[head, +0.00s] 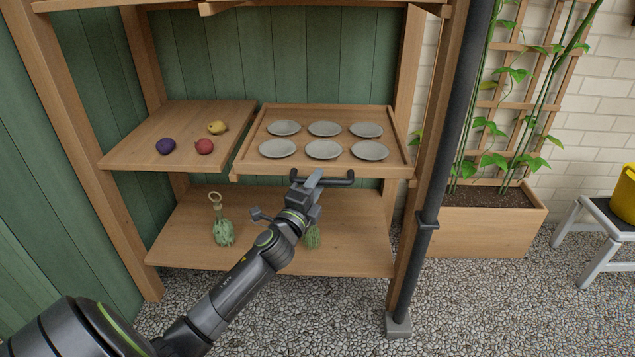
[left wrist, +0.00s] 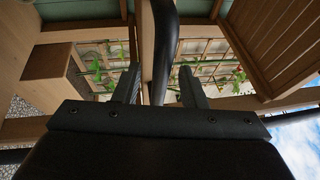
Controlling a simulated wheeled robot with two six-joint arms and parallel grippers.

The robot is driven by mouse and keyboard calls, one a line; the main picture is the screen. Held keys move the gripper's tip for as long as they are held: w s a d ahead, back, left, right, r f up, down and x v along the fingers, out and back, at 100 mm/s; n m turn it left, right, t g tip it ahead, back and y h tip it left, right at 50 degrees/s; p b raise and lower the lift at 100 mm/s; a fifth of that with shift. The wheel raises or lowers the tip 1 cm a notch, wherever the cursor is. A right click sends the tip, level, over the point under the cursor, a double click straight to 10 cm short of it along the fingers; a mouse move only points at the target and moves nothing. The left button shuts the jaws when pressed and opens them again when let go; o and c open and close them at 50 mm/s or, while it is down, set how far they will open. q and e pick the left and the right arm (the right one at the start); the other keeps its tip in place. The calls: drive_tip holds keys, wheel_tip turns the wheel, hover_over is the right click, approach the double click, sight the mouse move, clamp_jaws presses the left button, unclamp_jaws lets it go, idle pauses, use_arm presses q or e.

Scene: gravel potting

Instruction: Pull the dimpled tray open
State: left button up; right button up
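The dimpled tray (head: 308,166) is a shallow wooden tray at the middle level of the shelf unit in the head view, with several round grey dishes or hollows in it. A dark bar handle (head: 338,182) runs along its front edge. My left gripper (head: 316,178) is at the left part of this handle and partly covers it. In the left wrist view a dark bar (left wrist: 164,45), which looks like the handle, passes between the two spread fingers (left wrist: 160,88) with gaps on both sides. My right gripper is not in view.
Left of the tray, a wooden board (head: 135,150) holds purple, red and yellow round items. The lower shelf (head: 355,235) holds a green bottle-like object (head: 222,225) and a green item partly hidden by my arm. A dark post (head: 430,190) stands right of the tray.

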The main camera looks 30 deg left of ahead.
use_arm(q)
drive_tip(key=shift+w+a+r, duration=0.1)
drive_tip(key=shift+w, duration=0.5)
clamp_jaws()
